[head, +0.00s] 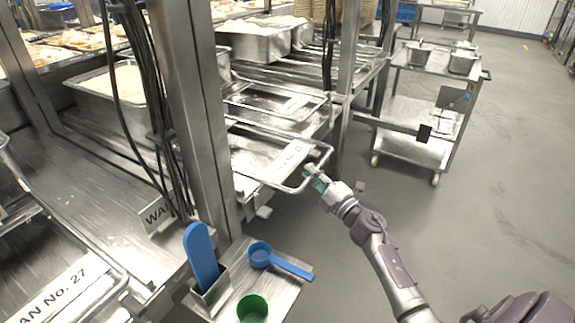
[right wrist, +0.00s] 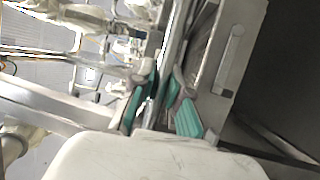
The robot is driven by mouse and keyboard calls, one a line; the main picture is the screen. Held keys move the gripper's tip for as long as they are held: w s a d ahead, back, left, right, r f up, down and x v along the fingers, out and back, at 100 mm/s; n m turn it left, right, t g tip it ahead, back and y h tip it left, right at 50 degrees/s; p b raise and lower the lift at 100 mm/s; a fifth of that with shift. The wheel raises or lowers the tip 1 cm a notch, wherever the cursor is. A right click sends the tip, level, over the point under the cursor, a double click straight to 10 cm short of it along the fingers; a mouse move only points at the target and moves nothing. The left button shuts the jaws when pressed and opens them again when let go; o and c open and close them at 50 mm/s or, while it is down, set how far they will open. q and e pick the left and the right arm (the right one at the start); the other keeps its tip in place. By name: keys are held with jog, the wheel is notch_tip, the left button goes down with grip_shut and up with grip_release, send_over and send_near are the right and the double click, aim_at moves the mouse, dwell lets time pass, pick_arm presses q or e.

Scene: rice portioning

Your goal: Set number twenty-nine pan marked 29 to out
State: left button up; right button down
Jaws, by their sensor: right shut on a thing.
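A flat metal pan (head: 250,165) with a rounded bar rim and a pale label strip (head: 290,158) sits on the steel rack, its front end reaching out towards the aisle. The label is too small to read, so I cannot confirm the number 29. My right gripper (head: 315,176) is shut on the front corner of this pan's rim. In the right wrist view the teal fingers (right wrist: 163,100) stand on either side of a thin metal bar. My left gripper is not in view.
Another pan frame (head: 272,100) lies behind on the rack. A steel post (head: 190,90) with black cables stands left. A pan labelled 27 (head: 70,290) is at lower left. A blue scoop (head: 261,254) and green cup (head: 252,308) are in front. A cart (head: 415,150) stands right; the floor between is clear.

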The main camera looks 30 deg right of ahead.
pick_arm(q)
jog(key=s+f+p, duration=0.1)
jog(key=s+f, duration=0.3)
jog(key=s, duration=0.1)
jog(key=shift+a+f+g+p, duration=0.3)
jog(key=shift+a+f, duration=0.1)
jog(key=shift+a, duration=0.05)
pick_arm(e)
jog(key=s+d, duration=0.6)
jog(key=s, duration=0.5)
jog(key=s+d, duration=0.7)
jog(key=s, duration=0.4)
jog(key=shift+s, duration=0.15)
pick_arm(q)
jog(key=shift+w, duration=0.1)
pick_arm(e)
jog(key=c, duration=1.1)
grip_release()
jog(key=shift+s+d, duration=0.15)
jog(key=shift+s, duration=0.05)
jog(key=shift+c, duration=0.2)
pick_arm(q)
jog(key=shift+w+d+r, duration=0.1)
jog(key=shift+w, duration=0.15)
